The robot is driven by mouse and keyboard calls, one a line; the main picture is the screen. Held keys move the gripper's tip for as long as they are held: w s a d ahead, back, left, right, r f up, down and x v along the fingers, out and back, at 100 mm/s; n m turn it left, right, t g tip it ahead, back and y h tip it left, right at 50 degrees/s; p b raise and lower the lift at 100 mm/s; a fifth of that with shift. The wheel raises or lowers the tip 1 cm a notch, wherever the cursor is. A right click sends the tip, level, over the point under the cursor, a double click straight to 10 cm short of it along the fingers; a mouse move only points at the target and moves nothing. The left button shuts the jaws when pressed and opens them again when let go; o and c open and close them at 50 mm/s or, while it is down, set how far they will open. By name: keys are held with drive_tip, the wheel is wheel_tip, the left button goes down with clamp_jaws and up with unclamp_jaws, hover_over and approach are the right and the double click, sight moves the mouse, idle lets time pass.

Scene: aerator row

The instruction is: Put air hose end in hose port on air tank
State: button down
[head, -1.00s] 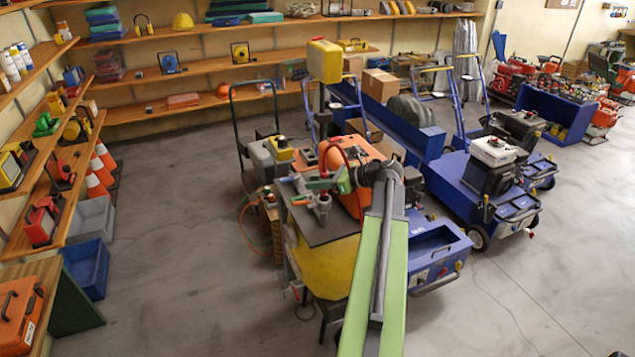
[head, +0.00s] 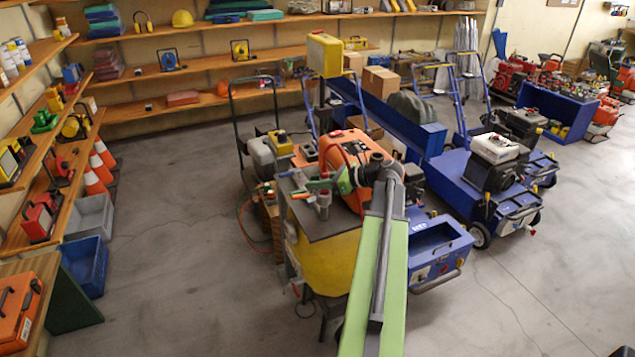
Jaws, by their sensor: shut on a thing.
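My arm reaches up from the bottom to a small grey-topped bench (head: 318,226) with a yellow front. My gripper (head: 330,183) is above the bench top, beside a grey upright fitting (head: 323,204). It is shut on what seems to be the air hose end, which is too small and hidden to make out. An orange machine body (head: 346,150), possibly the air tank, stands just behind the gripper. The hose port cannot be made out. A thin orange hose (head: 243,222) hangs at the bench's left side.
Blue wheeled carts (head: 440,243) with engines stand close on the right. A yellow box on a post (head: 325,55) rises behind the bench. Shelves line the left and back walls. Traffic cones (head: 98,172) and a blue crate (head: 86,265) are at left. The floor between is clear.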

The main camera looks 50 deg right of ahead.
drive_tip(key=shift+f+b, duration=0.65)
drive_tip(key=shift+f, duration=0.1)
drive_tip(key=c, duration=1.1)
unclamp_jaws()
drive_tip(key=shift+r, duration=0.1)
drive_tip(key=shift+s, duration=0.1)
drive_tip(key=p+v, duration=0.7)
drive_tip(key=v, duration=1)
drive_tip(key=shift+s+r, duration=0.1)
drive_tip(key=shift+r, duration=0.15)
